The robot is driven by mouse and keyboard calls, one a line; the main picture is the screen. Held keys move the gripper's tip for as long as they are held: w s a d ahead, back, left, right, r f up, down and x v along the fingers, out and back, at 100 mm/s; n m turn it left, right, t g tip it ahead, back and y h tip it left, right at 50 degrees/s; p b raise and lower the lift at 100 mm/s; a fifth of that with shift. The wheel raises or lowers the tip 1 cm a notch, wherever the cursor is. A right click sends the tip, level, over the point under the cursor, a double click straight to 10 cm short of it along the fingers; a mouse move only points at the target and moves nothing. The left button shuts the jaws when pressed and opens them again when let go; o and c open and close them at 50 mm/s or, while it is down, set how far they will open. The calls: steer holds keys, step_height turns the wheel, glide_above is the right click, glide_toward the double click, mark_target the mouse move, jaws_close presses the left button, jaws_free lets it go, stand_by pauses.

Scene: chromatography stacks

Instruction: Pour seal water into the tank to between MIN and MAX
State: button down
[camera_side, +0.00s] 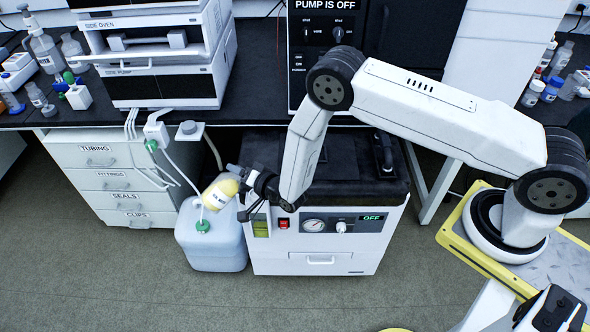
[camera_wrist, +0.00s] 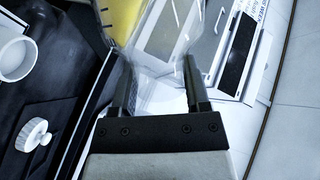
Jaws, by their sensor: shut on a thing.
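My gripper (camera_side: 243,190) is shut on a bottle (camera_side: 219,193) with pale yellow contents and a white label, at the left front edge of the pump unit. The bottle is tilted and overlaps the view of the blue-white jug. In the wrist view my gripper (camera_wrist: 158,68) has the clear bottle between its fingers, with yellow (camera_wrist: 120,14) at the top. The tank unit (camera_side: 300,258) has a gauge, an OFF display and a yellow-green sight window (camera_side: 261,227); its MIN and MAX marks are too small to read. The wrist view shows a white round port (camera_wrist: 15,58) on the black top. No stream shows.
A white ribbed cap (camera_wrist: 33,133) lies on the black top. The blue-white jug (camera_side: 211,245) with a green cap stands left of the unit, tubing running to it. A drawer cabinet (camera_side: 112,178) is farther left. The floor in front is clear.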

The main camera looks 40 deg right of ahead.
stand_by(0.5)
steer(key=shift+d+f+m+t, duration=0.1)
steer(key=shift+f+m+t, duration=0.2)
steer(key=shift+f+m, duration=0.2)
steer(key=shift+f, duration=0.1)
stand_by(0.3)
steer(key=shift+d+f+m+y, duration=0.15)
steer(key=shift+f+m+y, duration=0.15)
steer(key=shift+m+y, duration=0.15)
steer(key=shift+f, duration=0.15)
steer(key=shift+d+f+m+t, duration=0.15)
steer(key=shift+f+m+t, duration=0.25)
steer(key=shift+m, duration=0.15)
steer(key=shift+f, duration=0.15)
stand_by(0.5)
steer(key=shift+s+f+m, duration=0.1)
steer(key=shift+f+m, duration=0.05)
steer(key=shift+m, duration=0.15)
steer(key=shift+d+f, duration=0.1)
steer(key=shift+f, duration=0.05)
